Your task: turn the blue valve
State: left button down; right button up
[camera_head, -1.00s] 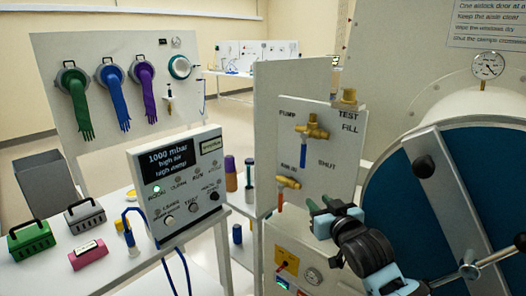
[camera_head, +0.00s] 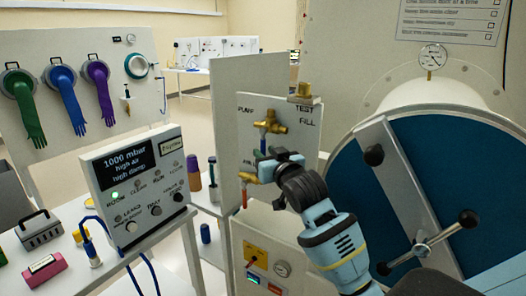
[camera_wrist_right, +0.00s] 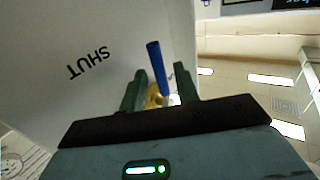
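The blue valve (camera_head: 272,126) is a brass fitting on the upright white panel (camera_head: 296,142), with a blue lever hanging down from it. My right gripper (camera_head: 259,157) is at the panel, just below the brass body, and partly covers the lever's lower end. In the right wrist view, the blue lever (camera_wrist_right: 157,68) stands between the two green fingers of my right gripper (camera_wrist_right: 160,88). The fingers are apart, with gaps beside the lever; whether either touches it cannot be told. My left gripper is not in view.
A second brass valve with an orange-red lever (camera_head: 244,194) sits close below my right gripper. A large round blue door (camera_head: 450,150) with a bar and handle stands to the right. A control box (camera_head: 140,185) stands on the table to the left.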

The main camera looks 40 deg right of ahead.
jog(key=shift+w+d, duration=0.25)
jog(key=shift+w, duration=0.9)
grip_shut()
